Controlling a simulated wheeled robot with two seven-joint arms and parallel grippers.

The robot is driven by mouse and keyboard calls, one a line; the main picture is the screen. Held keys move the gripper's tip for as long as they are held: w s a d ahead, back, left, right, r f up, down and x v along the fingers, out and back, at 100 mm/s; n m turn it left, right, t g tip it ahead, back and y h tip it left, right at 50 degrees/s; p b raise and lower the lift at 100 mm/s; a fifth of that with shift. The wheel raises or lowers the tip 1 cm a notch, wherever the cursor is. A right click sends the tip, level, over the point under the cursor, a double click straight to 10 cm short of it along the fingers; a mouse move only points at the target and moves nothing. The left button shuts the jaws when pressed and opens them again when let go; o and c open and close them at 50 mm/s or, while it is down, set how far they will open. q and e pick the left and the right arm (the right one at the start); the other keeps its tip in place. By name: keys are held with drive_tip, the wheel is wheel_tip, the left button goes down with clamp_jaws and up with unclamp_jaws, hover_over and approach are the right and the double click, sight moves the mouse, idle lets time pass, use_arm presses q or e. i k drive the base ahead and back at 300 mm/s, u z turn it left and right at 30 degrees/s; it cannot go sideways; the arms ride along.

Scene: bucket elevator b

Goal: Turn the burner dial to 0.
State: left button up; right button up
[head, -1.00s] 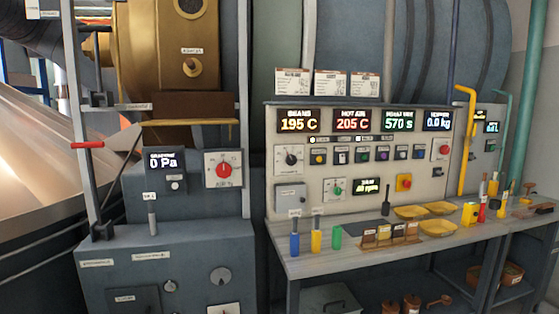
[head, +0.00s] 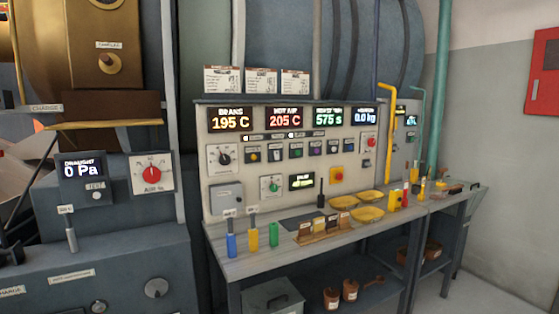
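A control panel (head: 335,150) stands behind the workbench. At its left is a black dial (head: 224,158) on a white plate; it may be the burner dial, but its label is too small to read. A green dial (head: 271,185) sits lower on the same panel. A red dial (head: 152,173) on a white plate is on the grey cabinet to the left. I cannot tell for certain which one is the burner dial or its exact setting. Neither of my grippers is in view.
The workbench (head: 230,262) juts out below the panel. It carries blue, yellow and green handled tools, yellow trays (head: 367,215) and a small wooden rack (head: 325,228). The grey cabinet (head: 120,270) with a lever borders it at left. A red wall box (head: 543,75) hangs at far right.

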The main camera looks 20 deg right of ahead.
sight(225, 160)
drive_tip(key=u, duration=0.75)
drive_tip(key=i, duration=2)
drive_tip(key=z, duration=0.3)
